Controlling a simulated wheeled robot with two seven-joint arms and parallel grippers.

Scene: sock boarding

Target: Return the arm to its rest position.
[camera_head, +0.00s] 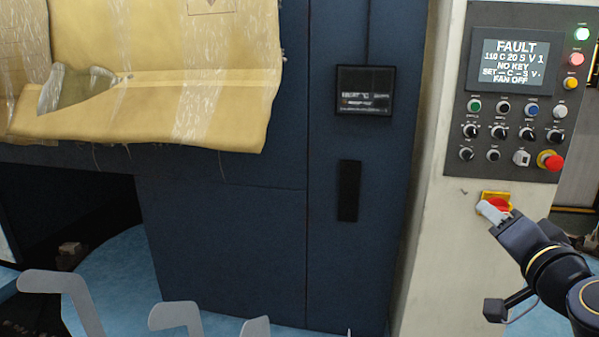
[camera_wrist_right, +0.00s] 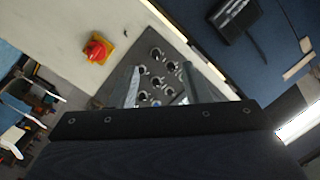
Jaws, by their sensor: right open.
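My right arm comes in from the lower right in the head view. Its gripper (camera_head: 490,211) is in front of the control cabinet, where its light fingers overlap a red rotary switch on a yellow plate (camera_head: 497,197). I cannot tell from the head view whether they touch it. In the right wrist view the fingers (camera_wrist_right: 160,86) are apart with nothing between them, and the panel's knobs show beyond. The red switch (camera_wrist_right: 97,49) lies off to the left there, clear of the fingers. My left gripper is not in view.
The control panel (camera_head: 513,145) has buttons, knobs and a red emergency stop (camera_head: 550,160); its screen (camera_head: 509,61) reads FAULT, NO KEY, FAN OFF. A dark blue machine (camera_head: 230,230) with a yellowish cover (camera_head: 140,125) stands left. Grey foot-shaped forms (camera_head: 175,316) rise at the bottom left.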

